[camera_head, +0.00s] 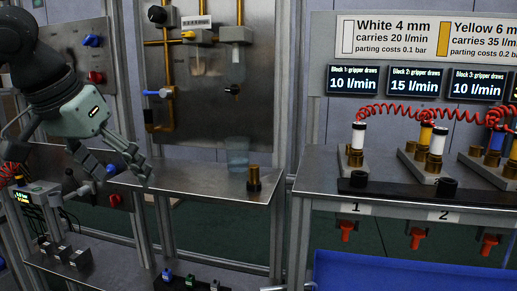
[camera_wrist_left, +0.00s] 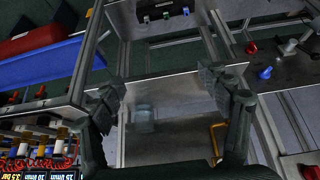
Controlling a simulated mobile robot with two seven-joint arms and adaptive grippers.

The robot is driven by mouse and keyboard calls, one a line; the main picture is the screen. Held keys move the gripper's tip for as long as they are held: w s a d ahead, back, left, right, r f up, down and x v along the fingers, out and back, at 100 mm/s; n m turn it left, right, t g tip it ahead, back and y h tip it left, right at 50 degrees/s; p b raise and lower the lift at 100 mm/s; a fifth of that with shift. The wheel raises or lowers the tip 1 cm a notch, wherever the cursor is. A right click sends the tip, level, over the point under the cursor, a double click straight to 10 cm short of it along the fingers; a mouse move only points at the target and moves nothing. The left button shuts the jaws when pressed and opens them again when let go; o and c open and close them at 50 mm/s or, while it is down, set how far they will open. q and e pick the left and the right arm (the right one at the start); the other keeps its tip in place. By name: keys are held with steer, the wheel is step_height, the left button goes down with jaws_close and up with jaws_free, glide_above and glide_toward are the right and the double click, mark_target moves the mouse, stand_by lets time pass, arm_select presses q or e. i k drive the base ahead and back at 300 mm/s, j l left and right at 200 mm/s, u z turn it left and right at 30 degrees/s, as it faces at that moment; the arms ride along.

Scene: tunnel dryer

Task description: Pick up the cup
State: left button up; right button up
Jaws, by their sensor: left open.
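A translucent bluish cup (camera_head: 237,157) stands upright on the grey metal shelf (camera_head: 195,178), near the back panel. It also shows faintly in the left wrist view (camera_wrist_left: 144,115), beyond and between the fingers. My left gripper (camera_head: 142,172) is at the left end of the shelf, to the left of the cup and apart from it. In the left wrist view my left gripper (camera_wrist_left: 161,88) has its two fingers spread wide with nothing between them. My right gripper is not in view.
A tap with a blue handle (camera_head: 166,92) and yellow pipe is on the back panel. A bench with numbered blocks (camera_head: 357,160) and red coiled hoses is at the right. The shelf's left part is clear.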

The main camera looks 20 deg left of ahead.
mark_target(237, 148)
steer(key=i+l, duration=0.2)
steer(key=i, duration=0.25)
steer(key=i+l, duration=0.2)
steer(key=i, duration=0.25)
